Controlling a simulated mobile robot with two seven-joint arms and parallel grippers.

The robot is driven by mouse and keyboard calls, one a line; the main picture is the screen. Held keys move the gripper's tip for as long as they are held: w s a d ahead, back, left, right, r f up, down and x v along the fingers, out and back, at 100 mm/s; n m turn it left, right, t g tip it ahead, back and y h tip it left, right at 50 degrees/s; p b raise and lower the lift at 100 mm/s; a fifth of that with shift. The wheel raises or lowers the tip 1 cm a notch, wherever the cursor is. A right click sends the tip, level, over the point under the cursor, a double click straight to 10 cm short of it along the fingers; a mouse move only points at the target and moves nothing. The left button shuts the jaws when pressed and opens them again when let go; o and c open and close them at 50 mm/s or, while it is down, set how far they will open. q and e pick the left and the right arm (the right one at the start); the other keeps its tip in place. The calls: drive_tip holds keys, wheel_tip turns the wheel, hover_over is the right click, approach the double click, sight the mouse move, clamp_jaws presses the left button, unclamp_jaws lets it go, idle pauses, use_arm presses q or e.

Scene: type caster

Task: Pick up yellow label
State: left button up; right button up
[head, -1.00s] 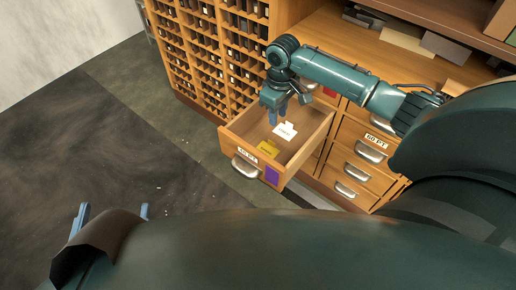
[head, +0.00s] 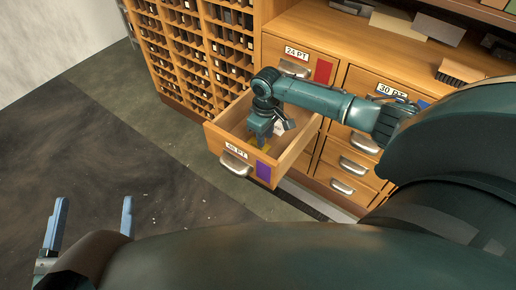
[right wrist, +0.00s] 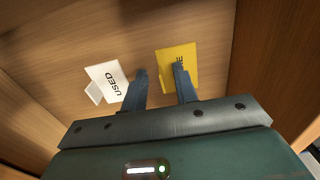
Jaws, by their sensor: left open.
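The yellow label (right wrist: 178,56) lies flat on the floor of the pulled-out drawer (head: 214,138). In the head view it is almost wholly hidden behind my right gripper (head: 265,145). In the right wrist view, my right gripper (right wrist: 160,78) is open, with its fingers apart. Its right finger overlaps the yellow label and hides part of the printing; its left finger is beside the label. I cannot tell whether the fingers touch it. My left gripper (head: 94,200) is open and empty, over the dark floor at lower left.
A white label reading "USED" (right wrist: 108,82) lies left of the yellow one. Drawer walls close in around my right gripper. Shut drawers, including one marked "24 PT" (head: 298,56), and a pigeonhole rack (head: 200,60) stand behind. The floor at left is clear.

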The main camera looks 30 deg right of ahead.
clamp_jaws()
idle(0.5)
